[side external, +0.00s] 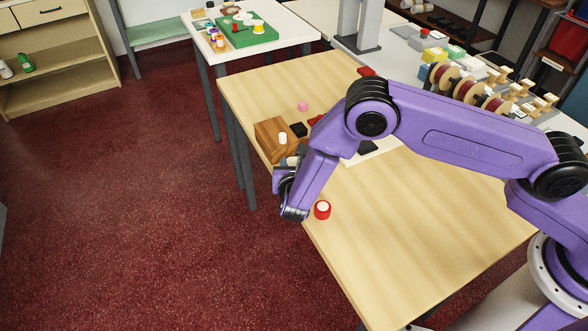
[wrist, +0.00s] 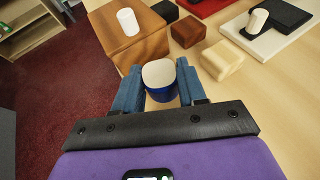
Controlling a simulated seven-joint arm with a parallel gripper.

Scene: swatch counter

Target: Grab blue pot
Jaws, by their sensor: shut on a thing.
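The blue pot (wrist: 162,93) has a pale top and stands between the two blue fingers of my gripper (wrist: 159,72) in the wrist view. The fingers are shut on its sides. I cannot tell whether the pot touches the table.
A wooden block (wrist: 125,38) with a white cylinder (wrist: 128,21) stands just beyond my gripper. A pale wooden block (wrist: 222,60) and a brown block (wrist: 187,32) lie nearby. A red pot (side external: 322,211) stands near the table edge. The table's near part is clear.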

